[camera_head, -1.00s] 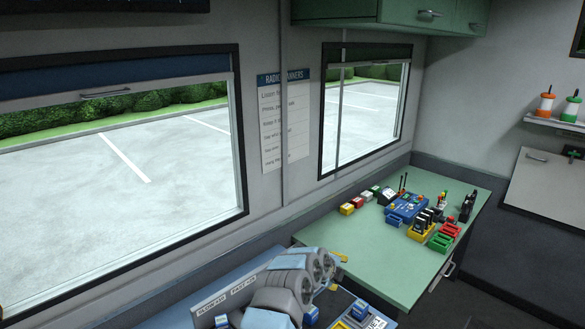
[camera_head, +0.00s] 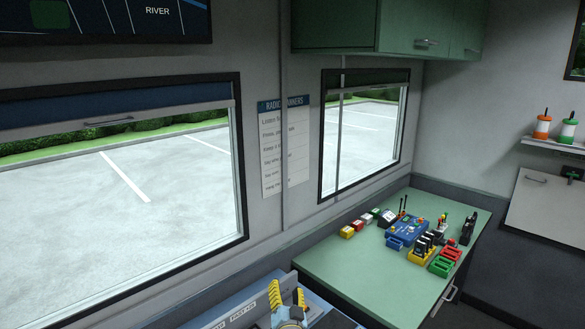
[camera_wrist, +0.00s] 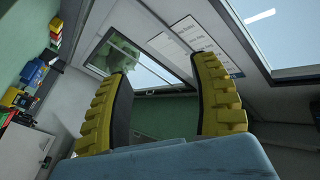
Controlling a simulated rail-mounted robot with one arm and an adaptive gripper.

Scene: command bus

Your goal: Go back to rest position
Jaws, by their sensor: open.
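My gripper (camera_wrist: 161,110) shows in the wrist view with its two yellow and black fingers spread wide apart and nothing between them. In the head view its yellow fingers (camera_head: 287,296) stick up at the bottom edge, in front of the blue-topped desk (camera_head: 255,290). Most of my arm is below the frame. The fingers are apart from the green counter, and I see no contact with any object.
A green counter (camera_head: 350,270) at the right holds a blue device (camera_head: 405,228), a yellow tray (camera_head: 421,255), a green bin (camera_head: 441,266) and several small coloured boxes. Windows (camera_head: 110,190) and a green wall cabinet (camera_head: 390,28) line the wall. The counter's near part is clear.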

